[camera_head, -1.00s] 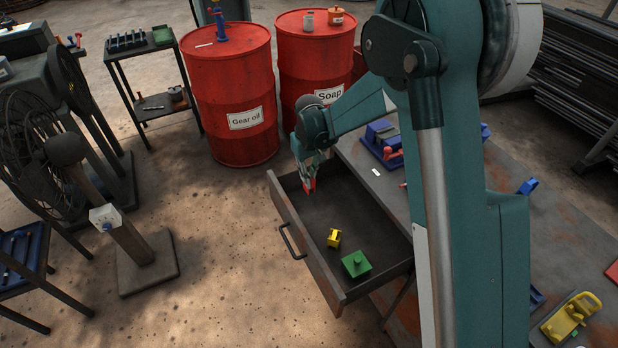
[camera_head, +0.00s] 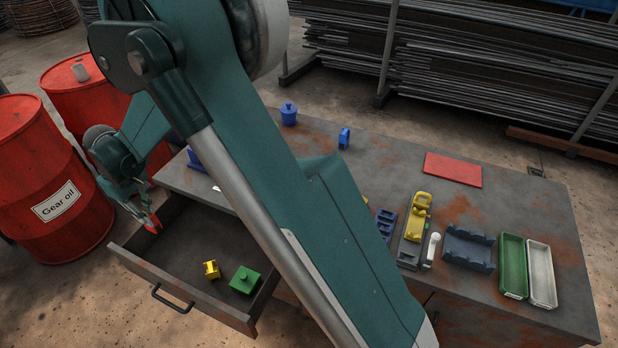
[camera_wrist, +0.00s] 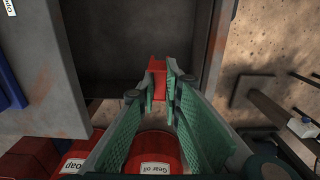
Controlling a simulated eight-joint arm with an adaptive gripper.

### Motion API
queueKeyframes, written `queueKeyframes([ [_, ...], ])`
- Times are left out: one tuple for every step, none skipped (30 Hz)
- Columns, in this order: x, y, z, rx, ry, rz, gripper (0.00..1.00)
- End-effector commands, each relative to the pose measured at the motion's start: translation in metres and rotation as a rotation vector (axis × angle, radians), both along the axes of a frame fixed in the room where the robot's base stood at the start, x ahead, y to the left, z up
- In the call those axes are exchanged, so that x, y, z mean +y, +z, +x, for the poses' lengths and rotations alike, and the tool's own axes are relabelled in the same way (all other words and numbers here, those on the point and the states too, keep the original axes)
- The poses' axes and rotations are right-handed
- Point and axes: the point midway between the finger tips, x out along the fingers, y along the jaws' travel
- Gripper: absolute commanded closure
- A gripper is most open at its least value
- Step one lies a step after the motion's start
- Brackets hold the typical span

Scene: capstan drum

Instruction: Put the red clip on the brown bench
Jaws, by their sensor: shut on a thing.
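My gripper (camera_head: 148,212) is shut on the red clip (camera_head: 153,223), over the far left corner of the open drawer (camera_head: 190,296). In the wrist view the red clip (camera_wrist: 157,80) sits between the fingertips (camera_wrist: 161,78) and sticks out past them. I cannot tell whether it touches the drawer. The bench (camera_head: 510,215) is grey with brown rust patches and stands to the right of the drawer. My arm hides part of its top.
A yellow piece (camera_head: 211,269) and a green block (camera_head: 244,280) lie in the drawer. A red plate (camera_head: 453,169), yellow tool (camera_head: 418,215), green tray (camera_head: 513,265) and white tray (camera_head: 541,275) lie on the bench. Red drums (camera_head: 50,185) stand behind the gripper at left.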

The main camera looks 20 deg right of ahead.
Motion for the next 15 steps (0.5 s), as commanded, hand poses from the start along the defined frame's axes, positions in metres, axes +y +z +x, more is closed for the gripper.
queueKeyframes([
  [0.000, 0.015, 0.000, 0.000, 0.000, 0.000, 1.00],
  [0.000, 0.024, 0.000, 0.000, 0.000, 0.000, 1.00],
  [0.000, 0.036, 0.000, 0.000, 0.000, 0.000, 1.00],
  [0.000, 0.045, 0.000, 0.000, 0.000, 0.000, 1.00],
  [0.000, 0.055, 0.000, 0.000, 0.000, 0.000, 1.00],
  [0.000, 0.068, 0.000, 0.000, 0.000, 0.000, 1.00],
  [0.000, 0.076, 0.000, 0.000, 0.000, 0.000, 1.00],
  [0.000, 0.085, 0.000, 0.000, 0.000, 0.000, 1.00],
  [0.000, 0.096, -0.001, 0.000, 0.000, 0.000, 1.00],
  [0.000, 0.103, 0.000, 0.000, 0.000, 0.000, 1.00],
  [0.000, 0.109, 0.000, 0.000, 0.000, 0.000, 1.00],
  [0.000, 0.118, 0.000, 0.000, 0.000, 0.000, 1.00],
  [0.000, 0.125, 0.000, 0.000, 0.000, 0.000, 1.00],
  [0.000, 0.130, 0.000, 0.000, 0.000, 0.000, 1.00],
  [0.000, 0.136, 0.000, 0.000, 0.000, 0.000, 1.00],
])
